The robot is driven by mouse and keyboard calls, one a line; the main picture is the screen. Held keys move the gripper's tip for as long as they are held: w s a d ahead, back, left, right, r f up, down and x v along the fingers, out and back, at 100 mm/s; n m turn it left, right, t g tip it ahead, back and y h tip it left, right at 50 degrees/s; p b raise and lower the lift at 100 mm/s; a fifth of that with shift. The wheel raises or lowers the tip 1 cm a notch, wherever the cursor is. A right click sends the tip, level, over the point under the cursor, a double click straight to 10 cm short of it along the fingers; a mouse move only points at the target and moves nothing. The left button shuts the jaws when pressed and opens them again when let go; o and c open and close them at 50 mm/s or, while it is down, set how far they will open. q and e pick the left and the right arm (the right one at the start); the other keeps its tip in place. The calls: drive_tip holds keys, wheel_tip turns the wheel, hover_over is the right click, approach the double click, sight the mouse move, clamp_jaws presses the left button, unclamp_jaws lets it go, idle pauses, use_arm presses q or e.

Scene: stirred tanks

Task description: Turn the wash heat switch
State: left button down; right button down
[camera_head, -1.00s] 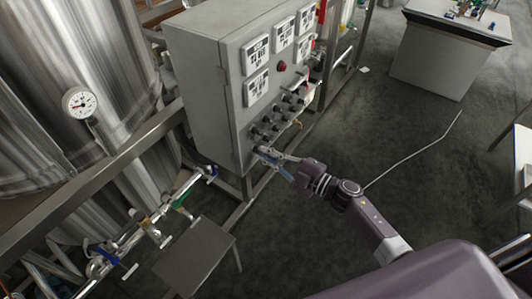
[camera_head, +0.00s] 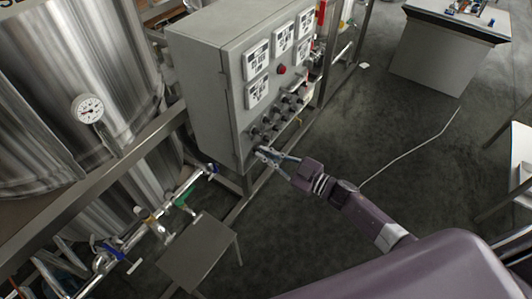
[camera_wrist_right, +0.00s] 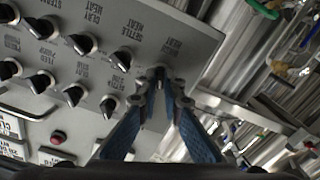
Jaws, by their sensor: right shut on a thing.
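The wash heat switch (camera_wrist_right: 158,73) is a small dark knob near the corner of the grey panel face, under a label that seems to read wash heat, in the right wrist view. My right gripper (camera_wrist_right: 160,88) has its two blue-padded fingers around this knob, shut on it. The fingertips hide much of the knob, so I cannot read its pointer angle. In the head view, my right gripper (camera_head: 262,155) reaches the lower front corner of the grey control box (camera_head: 203,75). My left gripper is not in view.
Several other black knobs (camera_wrist_right: 120,59) sit in rows beside the held one. A red button (camera_head: 282,70) and labelled meters (camera_head: 257,60) are higher up. Steel tanks and pipes with valves (camera_head: 184,202) stand left. Open floor (camera_head: 330,250) lies below the arm.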

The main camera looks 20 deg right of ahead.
idle(0.4)
drive_tip(key=c, duration=2.1)
unclamp_jaws()
drive_tip(key=v, duration=1.2)
